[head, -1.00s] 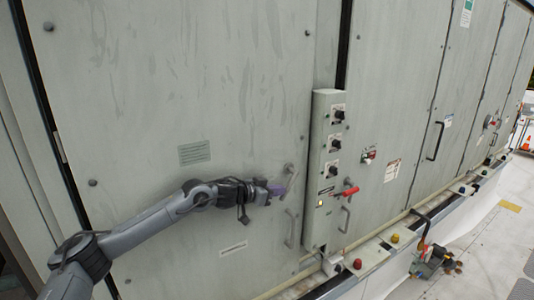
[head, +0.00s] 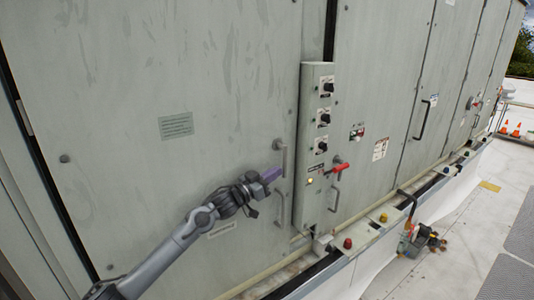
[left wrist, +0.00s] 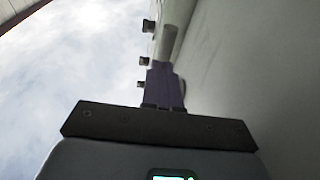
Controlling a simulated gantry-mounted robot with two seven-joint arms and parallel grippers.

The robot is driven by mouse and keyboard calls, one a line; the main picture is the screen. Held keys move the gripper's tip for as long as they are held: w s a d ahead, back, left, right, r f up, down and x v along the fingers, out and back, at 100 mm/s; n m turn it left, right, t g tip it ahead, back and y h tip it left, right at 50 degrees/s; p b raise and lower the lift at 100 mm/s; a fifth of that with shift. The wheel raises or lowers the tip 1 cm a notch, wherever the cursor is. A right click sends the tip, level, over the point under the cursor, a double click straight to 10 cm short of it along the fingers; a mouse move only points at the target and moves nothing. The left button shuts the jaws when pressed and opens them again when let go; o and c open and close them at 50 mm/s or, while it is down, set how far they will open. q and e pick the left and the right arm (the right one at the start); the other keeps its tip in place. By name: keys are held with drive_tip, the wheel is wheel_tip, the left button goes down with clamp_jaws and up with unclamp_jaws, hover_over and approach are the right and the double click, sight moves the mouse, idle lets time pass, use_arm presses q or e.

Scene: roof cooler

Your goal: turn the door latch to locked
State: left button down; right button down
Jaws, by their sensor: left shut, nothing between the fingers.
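A grey door latch (head: 282,157) is on the large left door panel, just left of the control box. Its bar stands about upright in the head view. My left gripper (head: 271,175) has its purple fingers shut, with nothing between them. Its tips are at the lower part of the latch, on its left side; I cannot tell if they touch. In the left wrist view the shut purple fingers (left wrist: 165,85) point up toward a grey bar, seemingly the latch (left wrist: 169,42), close to the door surface. The fingers hide part of it. My right gripper is not in view.
A fixed door handle (head: 281,208) sits below the latch. The control box (head: 313,150) with black knobs and a red lever (head: 338,168) projects just to the right.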

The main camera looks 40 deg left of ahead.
use_arm(q)
drive_tip(key=shift+w+f+t+b, duration=0.15)
drive_tip(key=shift+w+t+b, duration=0.1)
drive_tip(key=shift+t+b, duration=0.2)
idle(0.4)
